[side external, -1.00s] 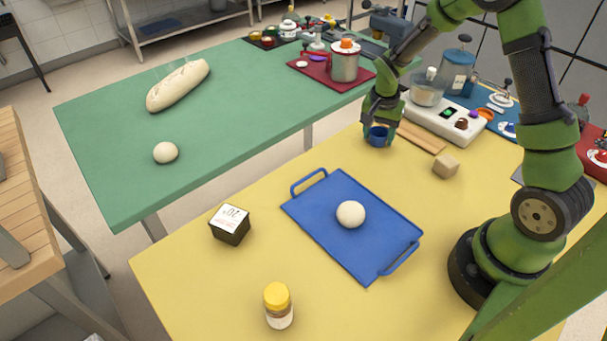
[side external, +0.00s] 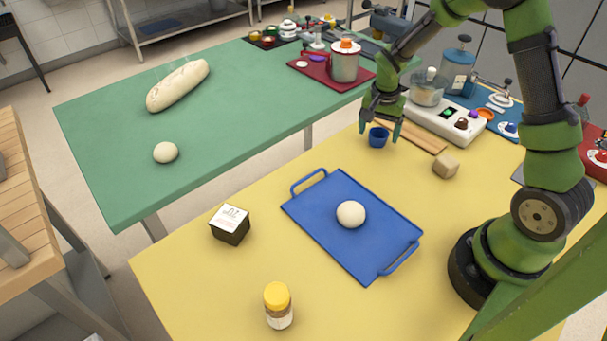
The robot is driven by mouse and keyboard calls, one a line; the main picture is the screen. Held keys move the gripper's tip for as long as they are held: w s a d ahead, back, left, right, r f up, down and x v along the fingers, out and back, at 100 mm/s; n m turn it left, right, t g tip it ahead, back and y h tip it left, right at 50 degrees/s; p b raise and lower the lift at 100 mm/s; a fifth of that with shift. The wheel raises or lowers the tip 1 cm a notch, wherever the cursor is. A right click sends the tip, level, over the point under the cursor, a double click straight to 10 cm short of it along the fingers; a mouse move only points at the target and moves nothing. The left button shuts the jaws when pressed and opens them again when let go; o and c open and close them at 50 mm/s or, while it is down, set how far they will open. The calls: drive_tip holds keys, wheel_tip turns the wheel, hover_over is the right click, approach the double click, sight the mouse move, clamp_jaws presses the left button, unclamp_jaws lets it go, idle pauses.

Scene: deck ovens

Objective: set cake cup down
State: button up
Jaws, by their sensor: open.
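The cake cup (side external: 378,137) is a small blue cup. It stands upright on the yellow table near its far edge, beside a wooden board. My gripper (side external: 381,130) is open just above and around the cup, with one finger to each side of it. The fingers look apart from the cup's walls, though the exact gap is hard to tell from here.
A blue tray (side external: 316,211) with a white dough ball (side external: 351,214) lies mid-table. The table between cup and tray is clear.

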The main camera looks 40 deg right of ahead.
sight(376, 145)
wheel_tip(376, 145, up, 10)
drive_tip(key=a, duration=0.2)
drive_tip(key=s+a+r+n+t+y, duration=0.3)
drive_tip(key=s+a+r+n+t, duration=0.3)
drive_tip(key=s+a+r+n, duration=0.3)
drive_tip(key=s+a+r, duration=0.3)
drive_tip(key=s+a, duration=0.3)
drive_tip(key=s, duration=0.1)
drive_tip(key=shift+r+y, duration=0.15)
drive_tip(key=shift+y, duration=0.15)
